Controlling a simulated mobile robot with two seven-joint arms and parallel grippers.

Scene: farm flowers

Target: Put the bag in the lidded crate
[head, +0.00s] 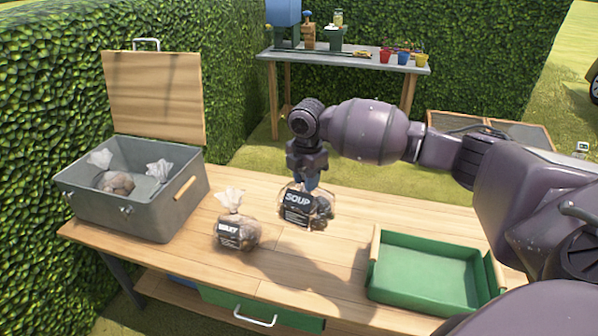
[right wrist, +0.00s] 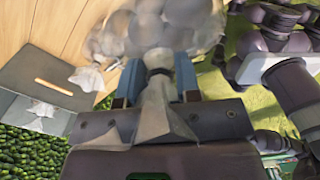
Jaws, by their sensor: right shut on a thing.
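My right gripper (head: 308,178) is shut on the neck of a clear bag labelled SOUP (head: 303,208), which holds dark lumps. The bag hangs upright at the middle of the wooden table; whether it touches the top I cannot tell. In the right wrist view the gripper (right wrist: 158,78) has its blue fingers on the bag's twisted neck, with the bag (right wrist: 150,30) beyond. The grey lidded crate (head: 130,213) stands at the left with its wooden lid (head: 155,95) raised. Two tied bags (head: 118,180) are inside it. My left gripper is out of view.
Another tied, labelled bag (head: 236,232) stands on the table (head: 300,255) between the crate and the held bag. A green tray (head: 425,275) with wooden ends, empty, is at the right. A back bench (head: 350,62) holds pots. A hedge (head: 50,100) borders the left.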

